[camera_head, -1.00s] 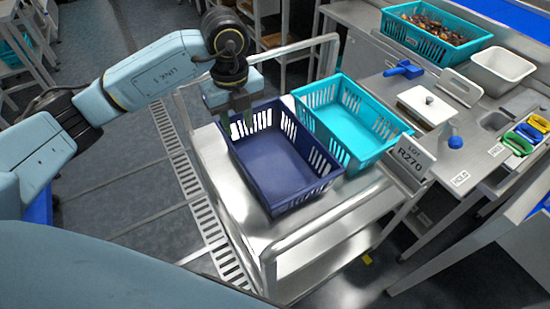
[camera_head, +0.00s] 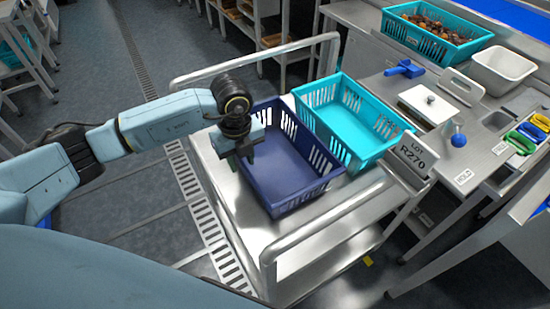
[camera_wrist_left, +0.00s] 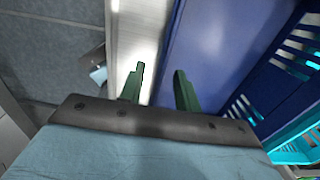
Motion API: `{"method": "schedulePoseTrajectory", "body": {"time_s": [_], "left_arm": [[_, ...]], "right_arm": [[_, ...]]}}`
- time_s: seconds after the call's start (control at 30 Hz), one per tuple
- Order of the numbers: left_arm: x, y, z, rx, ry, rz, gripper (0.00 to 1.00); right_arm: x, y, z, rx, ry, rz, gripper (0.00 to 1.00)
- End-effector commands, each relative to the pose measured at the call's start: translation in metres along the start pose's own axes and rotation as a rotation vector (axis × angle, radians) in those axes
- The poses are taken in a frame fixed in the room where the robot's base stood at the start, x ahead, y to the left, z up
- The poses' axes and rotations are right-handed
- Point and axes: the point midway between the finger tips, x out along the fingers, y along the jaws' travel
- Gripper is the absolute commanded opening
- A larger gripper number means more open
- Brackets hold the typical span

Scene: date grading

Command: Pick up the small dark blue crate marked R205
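A dark blue crate (camera_head: 290,172) with slotted ends stands empty on a silver cart; its blue side also shows in the left wrist view (camera_wrist_left: 215,50). I see no R205 mark on it. My left gripper (camera_head: 250,160) is at the crate's left side wall. In the left wrist view the gripper (camera_wrist_left: 158,82) is open, its two green fingers apart with nothing shut between them. One finger shows against the silver cart top, the other against the blue crate. I cannot tell whether they touch the wall. My right gripper is not in view.
A turquoise crate (camera_head: 338,112) stands empty right beside the blue one on the cart (camera_head: 236,195). A sign reading LOT R270 (camera_head: 414,160) is at the cart's right. Cart handle rails rise at both ends. A steel bench with a date-filled crate (camera_head: 400,30) is at the right.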

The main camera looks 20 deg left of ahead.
Motion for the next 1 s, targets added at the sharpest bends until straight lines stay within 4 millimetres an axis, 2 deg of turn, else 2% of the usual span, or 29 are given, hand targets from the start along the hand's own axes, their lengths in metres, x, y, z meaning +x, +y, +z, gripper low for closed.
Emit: {"method": "schedulePoseTrajectory", "body": {"time_s": [0.2,0.47,1.0], "left_arm": [[0.0015,-0.0003,-0.0001,0.001,0.0,-0.001,0.33],[0.0012,-0.0004,-0.0001,0.001,0.0,-0.001,0.0],[0.0032,0.0015,-0.0004,0.0,0.0,0.006,0.0]], "right_arm": [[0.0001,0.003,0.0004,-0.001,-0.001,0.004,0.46],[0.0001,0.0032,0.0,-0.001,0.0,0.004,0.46],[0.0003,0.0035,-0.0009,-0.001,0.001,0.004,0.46]]}}
